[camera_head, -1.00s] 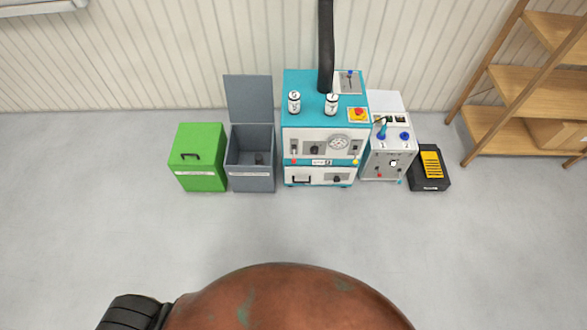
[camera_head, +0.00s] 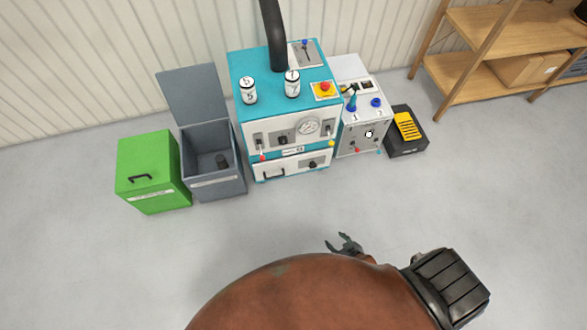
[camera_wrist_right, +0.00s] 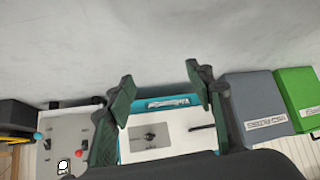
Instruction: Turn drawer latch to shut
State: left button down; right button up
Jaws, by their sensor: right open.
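The teal and white machine (camera_head: 285,105) stands against the wall, with a white drawer front (camera_head: 293,170) low down. The drawer front carries a dark handle on its left and a small dark latch knob (camera_head: 312,163) on its right. In the right wrist view the latch (camera_wrist_right: 150,136) sits on a grey plate. My right gripper (camera_head: 345,243) is open and empty, in front of the machine and apart from it. In the right wrist view its spread fingers (camera_wrist_right: 161,84) frame the drawer front. My left gripper is not in view.
A grey open-lidded bin (camera_head: 213,170) and a green box (camera_head: 150,172) stand left of the machine. A white control box (camera_head: 362,135) and a black case with a yellow top (camera_head: 406,132) stand right. Wooden shelves (camera_head: 490,68) are further right. Grey floor in front is clear.

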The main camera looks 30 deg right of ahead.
jog(key=w+d+m+t+h+b, duration=0.15)
jog(key=w+t+b, duration=0.5)
jog(key=w, duration=1.05)
jog(key=m+t+h+b, duration=0.2)
jog(key=t+h+b, duration=0.1)
jog(key=b, duration=0.6)
send_near(313, 165)
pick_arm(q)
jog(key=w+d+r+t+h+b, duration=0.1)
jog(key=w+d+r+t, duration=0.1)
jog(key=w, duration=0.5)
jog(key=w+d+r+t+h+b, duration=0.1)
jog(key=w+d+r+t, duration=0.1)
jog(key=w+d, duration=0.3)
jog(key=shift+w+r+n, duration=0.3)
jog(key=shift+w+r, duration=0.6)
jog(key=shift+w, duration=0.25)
pick_arm(e)
jog(key=x, duration=0.7)
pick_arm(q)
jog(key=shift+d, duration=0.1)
pick_arm(e)
jog(key=shift+g, duration=0.25)
jog(key=c, duration=1.2)
